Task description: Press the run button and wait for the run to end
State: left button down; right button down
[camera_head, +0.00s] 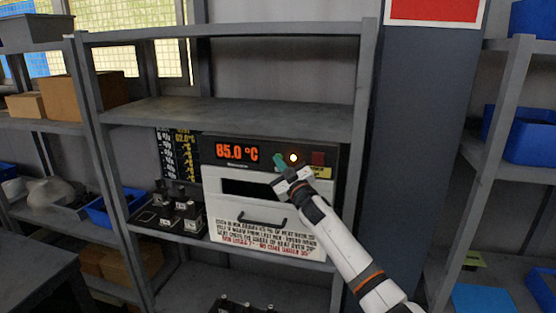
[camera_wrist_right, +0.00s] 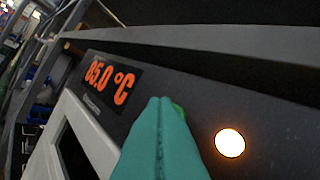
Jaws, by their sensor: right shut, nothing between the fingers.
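An oven (camera_head: 215,190) with a white door and a dark top panel stands on the middle shelf. Its orange display (camera_head: 237,152) reads 85.0 °C, and the same display shows in the right wrist view (camera_wrist_right: 111,81). A round lamp (camera_head: 293,157) glows on the panel; it is also lit in the right wrist view (camera_wrist_right: 229,143). My right gripper (camera_head: 279,160) is shut and empty, its teal fingertips at the panel between display and lamp. In the right wrist view a bit of brighter green (camera_wrist_right: 179,111) shows behind the fingertips (camera_wrist_right: 160,102); the run button is otherwise hidden, and contact is unclear. My left gripper is out of view.
Dark valve blocks (camera_head: 186,212) stand on the shelf left of the oven. A dark red square (camera_head: 318,158) is right of the lamp. The oven door (camera_head: 262,215) is closed. A grey shelf board (camera_head: 230,112) runs above the oven, and a shelf post (camera_head: 360,110) stands at right.

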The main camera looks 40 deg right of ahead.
dwell(0.4)
jog(key=shift+s+a, duration=0.25)
jog(key=s+a+p, duration=0.2)
jog(key=s+a, duration=0.2)
jog(key=shift+a, duration=0.35)
jog(key=shift+f, duration=0.15)
dwell(0.5)
